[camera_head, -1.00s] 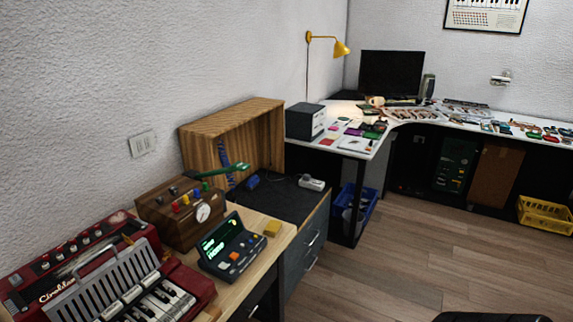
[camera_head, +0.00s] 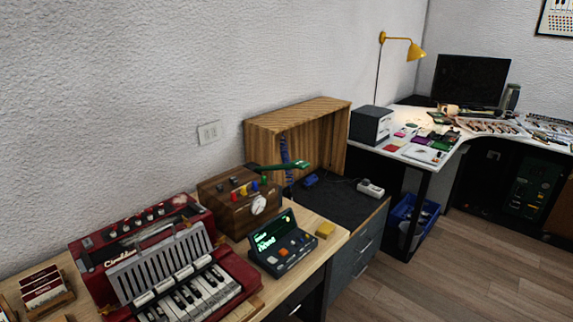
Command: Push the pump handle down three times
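A dark green handle-like piece (camera_head: 287,166) reaches out to the right from behind the wooden box, in front of the open wooden cabinet. It lies about level; its lower part and mounting are hidden, and I cannot tell for sure that it is the pump handle. The wooden box (camera_head: 228,214) has a round white gauge (camera_head: 258,205) and several coloured knobs on it. A blue coiled hose (camera_head: 287,158) hangs behind the green piece. Neither of my grippers is in view.
A red accordion (camera_head: 225,287) and a small dark console with a lit green screen (camera_head: 283,244) stand on the wooden bench. A yellow block (camera_head: 325,230) lies near its edge. The open wooden cabinet (camera_head: 328,150) stands on a dark top. Floor (camera_head: 440,290) is clear at right.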

